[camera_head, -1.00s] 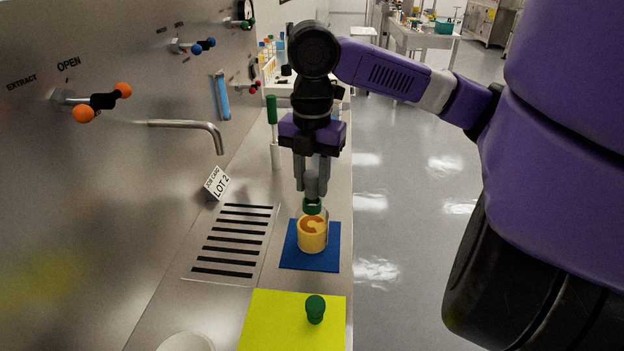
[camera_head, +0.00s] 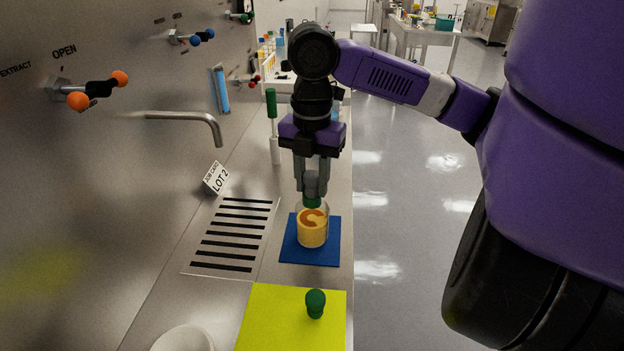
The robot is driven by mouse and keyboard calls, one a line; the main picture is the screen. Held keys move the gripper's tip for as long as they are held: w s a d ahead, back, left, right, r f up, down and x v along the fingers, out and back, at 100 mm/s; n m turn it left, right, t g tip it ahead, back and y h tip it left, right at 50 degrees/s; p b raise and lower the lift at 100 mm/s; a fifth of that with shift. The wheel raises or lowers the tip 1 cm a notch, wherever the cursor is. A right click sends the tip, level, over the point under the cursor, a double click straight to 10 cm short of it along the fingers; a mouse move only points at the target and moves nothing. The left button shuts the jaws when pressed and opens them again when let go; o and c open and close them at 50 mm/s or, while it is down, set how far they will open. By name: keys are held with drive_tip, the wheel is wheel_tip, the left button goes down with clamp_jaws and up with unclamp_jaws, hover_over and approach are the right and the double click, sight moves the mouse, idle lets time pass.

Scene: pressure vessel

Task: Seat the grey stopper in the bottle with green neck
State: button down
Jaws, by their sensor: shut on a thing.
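The bottle (camera_head: 312,233) is clear, with a green neck (camera_head: 312,202) and an orange-yellow label or content. It stands upright on a blue mat (camera_head: 332,256). My gripper (camera_head: 313,189) points straight down over it and is shut on the grey stopper (camera_head: 314,186). The fingertips are right at the top of the green neck and partly cover it. The stopper's lower end is hidden at the neck, so I cannot tell how deep it sits.
A green stopper (camera_head: 315,303) stands on a yellow mat (camera_head: 270,318) in front. A white bowl (camera_head: 184,340) is at the bottom edge. A slotted drain (camera_head: 232,237), a spout (camera_head: 190,118) and a LOT 2 card (camera_head: 215,178) lie left. A green-handled tool (camera_head: 272,115) stands behind.

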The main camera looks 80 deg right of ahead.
sight(313, 174)
drive_tip(key=shift+f, duration=0.15)
drive_tip(key=c, duration=1)
unclamp_jaws()
drive_tip(key=shift+o, duration=0.2)
wheel_tip(313, 174, up, 8)
drive_tip(key=shift+f, duration=0.1)
